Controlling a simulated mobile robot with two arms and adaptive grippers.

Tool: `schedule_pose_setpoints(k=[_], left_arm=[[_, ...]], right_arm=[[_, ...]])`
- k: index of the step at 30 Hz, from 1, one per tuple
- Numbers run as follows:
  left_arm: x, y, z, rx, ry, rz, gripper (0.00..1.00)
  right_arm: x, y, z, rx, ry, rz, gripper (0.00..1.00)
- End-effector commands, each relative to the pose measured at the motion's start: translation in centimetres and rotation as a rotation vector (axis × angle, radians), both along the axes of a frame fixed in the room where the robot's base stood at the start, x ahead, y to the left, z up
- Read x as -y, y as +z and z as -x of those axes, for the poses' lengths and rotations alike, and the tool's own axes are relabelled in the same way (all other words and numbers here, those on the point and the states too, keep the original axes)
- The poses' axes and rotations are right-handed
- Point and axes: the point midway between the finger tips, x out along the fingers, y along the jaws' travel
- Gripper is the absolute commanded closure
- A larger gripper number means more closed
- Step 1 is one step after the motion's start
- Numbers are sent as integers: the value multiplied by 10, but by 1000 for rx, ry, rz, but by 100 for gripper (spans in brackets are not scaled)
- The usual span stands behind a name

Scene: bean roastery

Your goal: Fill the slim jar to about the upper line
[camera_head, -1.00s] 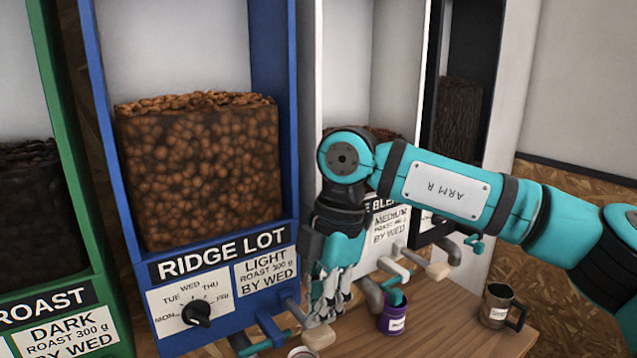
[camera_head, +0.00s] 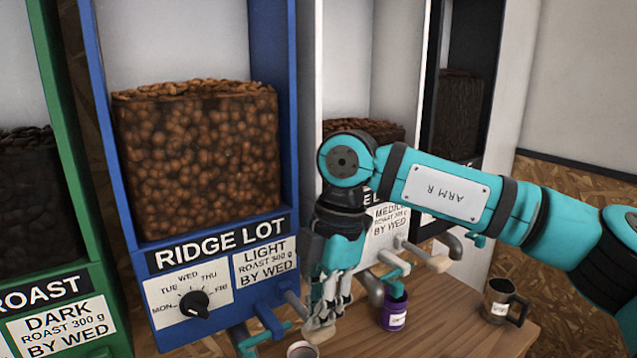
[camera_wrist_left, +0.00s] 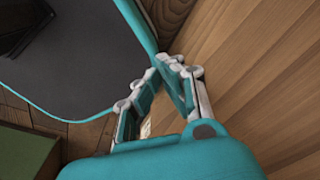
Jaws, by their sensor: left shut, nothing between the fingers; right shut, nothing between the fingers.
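My right gripper (camera_head: 322,318) is shut and empty. It points down in front of the blue Ridge Lot dispenser's (camera_head: 215,262) right edge, close to a wooden-ended lever there; I cannot tell whether they touch. Below it, at the bottom edge of the head view, only the round rim of a container (camera_head: 302,350) shows. Its body is cut off, so I cannot tell whether it is the slim jar. No fill line is visible. My left gripper (camera_wrist_left: 168,75) shows in the left wrist view, its fingers together with nothing between them.
A purple labelled container (camera_head: 394,315) stands below the white dispenser's outlet. A green dark-roast dispenser (camera_head: 62,285) is at left, a black one (camera_head: 462,105) at back right.

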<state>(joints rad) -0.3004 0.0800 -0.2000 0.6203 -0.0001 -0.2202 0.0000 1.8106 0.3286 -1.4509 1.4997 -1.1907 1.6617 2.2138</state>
Motion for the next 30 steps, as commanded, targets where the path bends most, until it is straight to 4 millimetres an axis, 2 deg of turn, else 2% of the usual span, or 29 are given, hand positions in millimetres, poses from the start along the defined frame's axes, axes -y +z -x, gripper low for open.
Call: schedule_pose_setpoints(k=[20, 30], left_arm=[[0, -18, 0, 0, 0, 0, 100], [0, -16, 0, 0, 0, 0, 100]], right_arm=[[0, -22, 0, -1, 0, 1, 100], [0, -20, 0, -1, 0, 1, 100]])
